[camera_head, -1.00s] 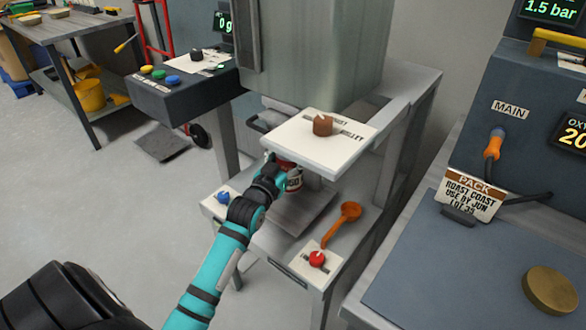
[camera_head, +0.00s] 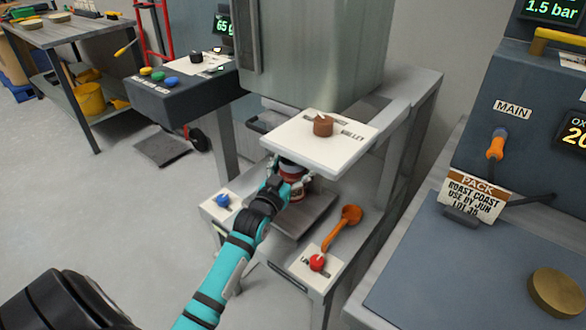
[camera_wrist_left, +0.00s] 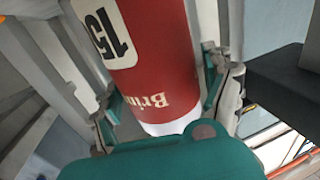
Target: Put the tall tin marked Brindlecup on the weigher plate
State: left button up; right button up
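The red tin with a white lower band (camera_wrist_left: 160,60) shows in the left wrist view, with "Brin" and "15" readable on its side. In the head view the tin (camera_head: 293,174) is partly hidden by my left gripper and the white shelf above. The grey weigher plate (camera_head: 308,214) lies under and in front of the tin. I cannot tell whether the tin's base touches it. My right gripper is not in view.
A white shelf (camera_head: 350,140) with a brown knob hangs just above the tin. An orange scoop (camera_head: 344,222) and a red knob (camera_head: 317,263) sit to the right of the plate, a blue knob (camera_head: 222,200) to its left. A display (camera_head: 224,23) reads about 65 g.

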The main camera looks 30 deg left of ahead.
pick_arm(q)
jog(key=shift+r, duration=0.15)
jog(key=shift+s, duration=0.4)
jog(key=s, duration=0.3)
jog(key=s+d+p, duration=0.1)
jog(key=s, duration=0.7)
jog(key=shift+d+p, duration=0.35)
jog(key=shift+d, duration=0.05)
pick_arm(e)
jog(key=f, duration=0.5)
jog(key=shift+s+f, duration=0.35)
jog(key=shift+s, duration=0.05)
